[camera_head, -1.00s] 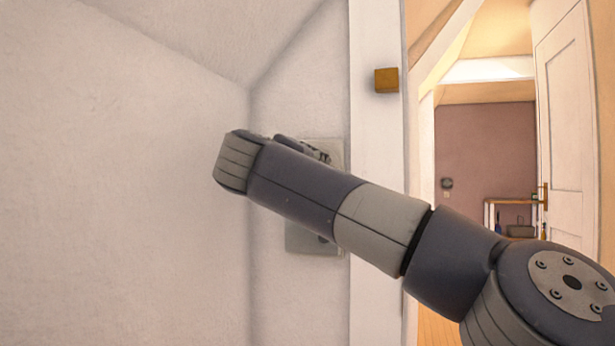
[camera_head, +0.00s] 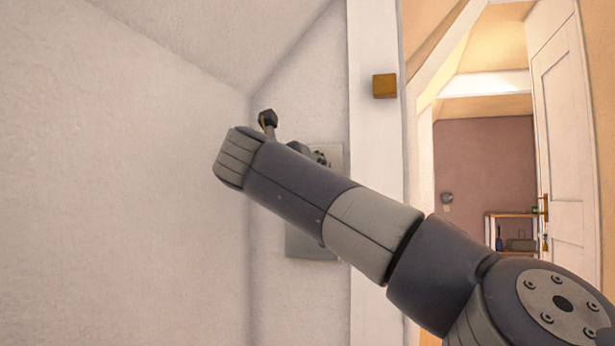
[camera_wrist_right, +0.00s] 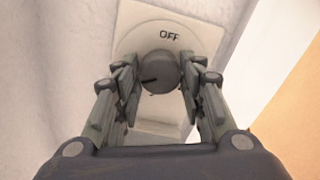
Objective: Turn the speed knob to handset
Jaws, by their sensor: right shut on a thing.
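The speed knob (camera_wrist_right: 158,72) is a round grey knob on a pale dial plate (camera_wrist_right: 128,42) in the right wrist view. The word OFF is printed above it. A dark pointer line on the knob points left and slightly down. My right gripper (camera_wrist_right: 158,82) is shut on the knob, with one finger on each side. In the head view, my right forearm covers the knob and most of the gripper; parts of the grey wall plate (camera_head: 312,243) show around it. The handset label cannot be seen. My left gripper is not in view.
A brown cube-like block (camera_head: 384,86) sticks out from the white door frame (camera_head: 372,140) right of the plate. A white wall (camera_head: 120,200) is close on the left. An open doorway with a white door (camera_head: 572,130) is at the right.

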